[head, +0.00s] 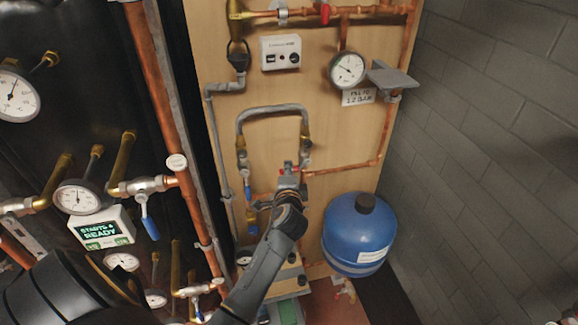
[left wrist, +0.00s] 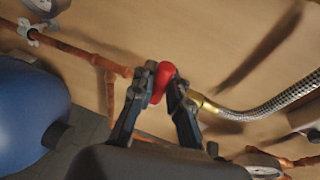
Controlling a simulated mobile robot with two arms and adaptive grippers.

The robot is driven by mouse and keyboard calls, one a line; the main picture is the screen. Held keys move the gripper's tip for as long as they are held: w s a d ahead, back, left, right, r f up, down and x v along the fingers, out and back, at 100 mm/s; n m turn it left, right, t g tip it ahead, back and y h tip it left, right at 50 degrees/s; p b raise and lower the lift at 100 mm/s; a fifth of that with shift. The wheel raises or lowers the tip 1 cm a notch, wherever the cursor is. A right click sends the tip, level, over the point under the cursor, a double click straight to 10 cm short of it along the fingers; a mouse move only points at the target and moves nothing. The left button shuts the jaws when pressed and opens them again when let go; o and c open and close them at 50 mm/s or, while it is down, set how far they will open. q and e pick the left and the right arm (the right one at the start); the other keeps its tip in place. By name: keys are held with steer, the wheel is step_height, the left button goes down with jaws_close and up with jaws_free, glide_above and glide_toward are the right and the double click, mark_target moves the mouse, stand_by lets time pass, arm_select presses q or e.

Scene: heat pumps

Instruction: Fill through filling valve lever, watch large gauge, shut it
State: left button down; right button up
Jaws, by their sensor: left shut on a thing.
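My left gripper (head: 290,178) is at the filling loop on the wooden board. In the left wrist view its fingers (left wrist: 163,88) are shut on a red lever (left wrist: 162,80), beside the brass end of a braided hose (left wrist: 265,107). In the head view only a bit of red shows at the fingertips; the gripper hides the rest. The grey hose (head: 270,110) arches above the gripper. The large gauge (head: 347,70) is up and right of it, over a label (head: 358,97) reading about 1.2 bar. Its needle is too small to read exactly. My right gripper is out of view.
A blue vessel (head: 359,235) stands close to the right of my left arm. A blue lever (head: 247,190) hangs left of the gripper. A grey block wall (head: 490,120) bounds the right.

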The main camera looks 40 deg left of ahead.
arm_select(q)
steer(key=shift+a+r, duration=0.15)
steer(key=c, duration=1.3)
jaws_free()
steer(key=v, duration=1.2)
